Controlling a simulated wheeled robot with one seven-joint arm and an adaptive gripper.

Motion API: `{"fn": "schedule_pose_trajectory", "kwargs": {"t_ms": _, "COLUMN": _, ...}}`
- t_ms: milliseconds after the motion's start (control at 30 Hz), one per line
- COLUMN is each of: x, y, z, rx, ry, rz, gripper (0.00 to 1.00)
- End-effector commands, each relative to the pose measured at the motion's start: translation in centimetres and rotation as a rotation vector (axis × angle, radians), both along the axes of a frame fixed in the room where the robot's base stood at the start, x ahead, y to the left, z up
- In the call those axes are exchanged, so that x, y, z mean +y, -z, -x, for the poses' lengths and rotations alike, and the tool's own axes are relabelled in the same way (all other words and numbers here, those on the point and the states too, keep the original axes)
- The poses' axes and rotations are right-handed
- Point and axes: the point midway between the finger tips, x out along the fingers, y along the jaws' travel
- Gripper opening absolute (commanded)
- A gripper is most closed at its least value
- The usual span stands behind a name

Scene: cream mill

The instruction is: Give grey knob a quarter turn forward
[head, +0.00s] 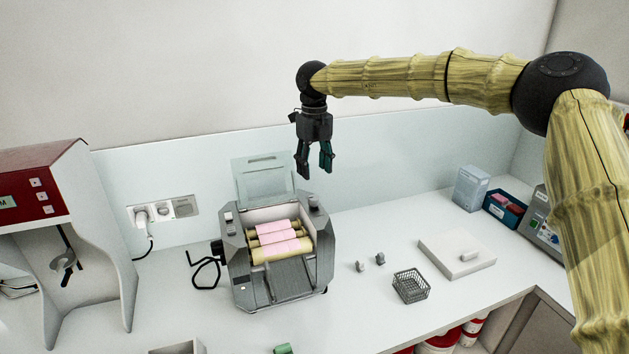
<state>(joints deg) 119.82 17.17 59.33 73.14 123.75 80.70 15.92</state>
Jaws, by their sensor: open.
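A grey roller mill (284,285) stands on the white counter, with several cream-coloured rollers smeared with pink (278,237) in its open top. A small light-grey knob (229,216) sits on its top left corner, and another knob (313,201) sits on its top right corner. I cannot tell which one is the task's grey knob or read its turn angle. My gripper (314,168) points down, open and empty, above the back right part of the mill. It appears apart from both knobs.
A clear raised cover (263,177) stands behind the rollers. A red-topped machine (40,190) is at left. Two small grey pieces (361,266) (380,258), a wire basket (411,286) and a white slab (457,254) lie right of the mill. A black crank (204,270) juts out left.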

Motion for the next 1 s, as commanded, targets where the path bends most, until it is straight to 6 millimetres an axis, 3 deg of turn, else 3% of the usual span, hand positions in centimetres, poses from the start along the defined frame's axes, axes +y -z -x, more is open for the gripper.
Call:
{"fn": "schedule_pose_trajectory", "kwargs": {"t_ms": 233, "x": -0.1, "y": -2.1, "z": 0.0, "rx": 0.0, "ry": 0.001, "rz": 0.0, "gripper": 0.5}}
{"fn": "schedule_pose_trajectory", "kwargs": {"t_ms": 633, "x": -0.1, "y": -2.2, "z": 0.0, "rx": 0.001, "ry": -0.001, "rz": 0.002, "gripper": 0.5}}
{"fn": "schedule_pose_trajectory", "kwargs": {"t_ms": 833, "x": -0.3, "y": 0.6, "z": 1.3, "rx": -0.003, "ry": -0.026, "rz": 0.043, "gripper": 0.5}}
{"fn": "schedule_pose_trajectory", "kwargs": {"t_ms": 1000, "x": -1.4, "y": 5.0, "z": 5.6, "rx": -0.023, "ry": -0.076, "rz": 0.124, "gripper": 0.5}}
